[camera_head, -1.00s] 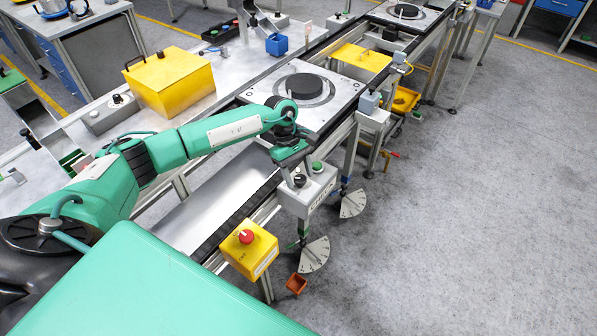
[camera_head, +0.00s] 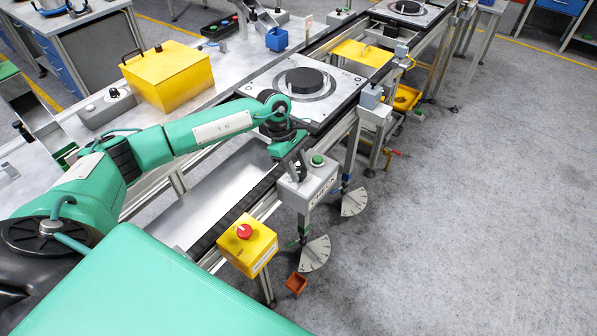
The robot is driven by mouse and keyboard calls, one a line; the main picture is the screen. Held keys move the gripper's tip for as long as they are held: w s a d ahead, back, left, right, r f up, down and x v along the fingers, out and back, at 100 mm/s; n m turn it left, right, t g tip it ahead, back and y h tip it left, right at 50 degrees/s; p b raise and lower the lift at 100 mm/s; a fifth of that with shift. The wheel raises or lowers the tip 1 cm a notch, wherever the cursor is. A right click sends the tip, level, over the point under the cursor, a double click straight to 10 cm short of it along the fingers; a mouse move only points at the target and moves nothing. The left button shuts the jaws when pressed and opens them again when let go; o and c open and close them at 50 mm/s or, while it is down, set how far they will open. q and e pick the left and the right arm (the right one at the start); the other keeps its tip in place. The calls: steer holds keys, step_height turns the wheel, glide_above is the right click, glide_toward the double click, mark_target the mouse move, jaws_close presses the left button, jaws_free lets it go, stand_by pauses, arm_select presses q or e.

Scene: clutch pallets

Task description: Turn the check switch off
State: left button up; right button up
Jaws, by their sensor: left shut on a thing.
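The check switch is a black knob on a light grey control box (camera_head: 315,188) with lettering on its front, at the side of the conveyor. A green button (camera_head: 317,160) sits beside the knob on the box's top. My left gripper (camera_head: 298,172) points down onto the box top and is shut on the black knob. The fingers cover most of the knob, so its angle cannot be told. My right gripper is not in view.
A yellow box with a red emergency button (camera_head: 245,231) stands nearer on the conveyor side. A pallet with a black disc (camera_head: 304,81) lies on the conveyor behind my gripper. Dial plates (camera_head: 315,254) hang below the box. The floor at right is clear.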

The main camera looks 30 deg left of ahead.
arm_select(q)
steer(key=n+t+b, duration=0.1)
steer(key=n+b, duration=0.3)
steer(key=shift+s+f+n+t, duration=0.2)
steer(key=shift+n+t, duration=0.1)
steer(key=shift+t, duration=0.1)
steer(key=n+t+b, duration=0.1)
steer(key=n+b, duration=0.1)
steer(key=shift+r+n+y, duration=0.1)
steer(key=shift+n+y, duration=0.2)
steer(key=shift+n, duration=0.1)
steer(key=shift+r+n+b, duration=0.1)
steer(key=shift+n+b, duration=0.4)
steer(key=o, duration=1)
steer(key=shift+s+d, duration=0.1)
steer(key=shift+c, duration=0.2)
steer(key=shift+r, duration=0.1)
